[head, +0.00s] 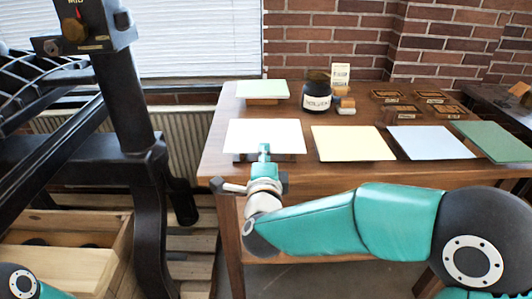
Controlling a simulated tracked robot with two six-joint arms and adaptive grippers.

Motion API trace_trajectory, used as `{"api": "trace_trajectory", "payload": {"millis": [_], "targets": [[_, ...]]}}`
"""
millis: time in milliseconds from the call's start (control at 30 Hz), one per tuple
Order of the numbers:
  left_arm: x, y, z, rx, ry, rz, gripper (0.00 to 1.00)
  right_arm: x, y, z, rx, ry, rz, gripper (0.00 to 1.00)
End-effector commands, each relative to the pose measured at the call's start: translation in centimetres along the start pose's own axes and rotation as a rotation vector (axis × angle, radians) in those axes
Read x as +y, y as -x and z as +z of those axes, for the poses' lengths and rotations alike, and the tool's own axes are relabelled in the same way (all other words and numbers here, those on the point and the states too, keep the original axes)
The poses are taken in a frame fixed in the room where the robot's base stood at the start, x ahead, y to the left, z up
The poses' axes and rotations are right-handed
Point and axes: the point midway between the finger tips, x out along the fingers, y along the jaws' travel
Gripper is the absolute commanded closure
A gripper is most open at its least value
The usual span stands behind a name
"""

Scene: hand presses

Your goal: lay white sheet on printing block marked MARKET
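The white sheet (250,134) lies flat at the front left of the wooden table, slightly above the tabletop. My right gripper (264,151) is at the middle of its near edge, with a fingertip showing over the sheet. Whether the fingers are shut on that edge is too small to tell. Several small dark printing blocks with tan labels, such as this block (395,109), lie at the back right of the table. Their lettering is too small to read, so I cannot tell which is MARKET. My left gripper is out of view.
A yellow sheet (352,143), a blue sheet (430,142) and a green sheet (497,141) lie to the right. A pale green sheet (262,89) rests on a block behind. A dark jar (316,98) stands mid-table. A black press (135,110) stands left.

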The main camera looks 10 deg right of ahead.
Motion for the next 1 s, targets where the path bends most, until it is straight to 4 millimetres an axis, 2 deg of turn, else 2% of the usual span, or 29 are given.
{"api": "trace_trajectory", "payload": {"millis": [700, 1000], "targets": [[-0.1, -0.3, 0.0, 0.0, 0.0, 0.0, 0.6, -2.1, 4.7, 0.1, -0.002, -0.002, -0.003, 1.0], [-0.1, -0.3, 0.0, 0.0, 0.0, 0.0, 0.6, -2.5, 5.7, 0.0, -0.001, -0.001, -0.001, 1.0]]}}
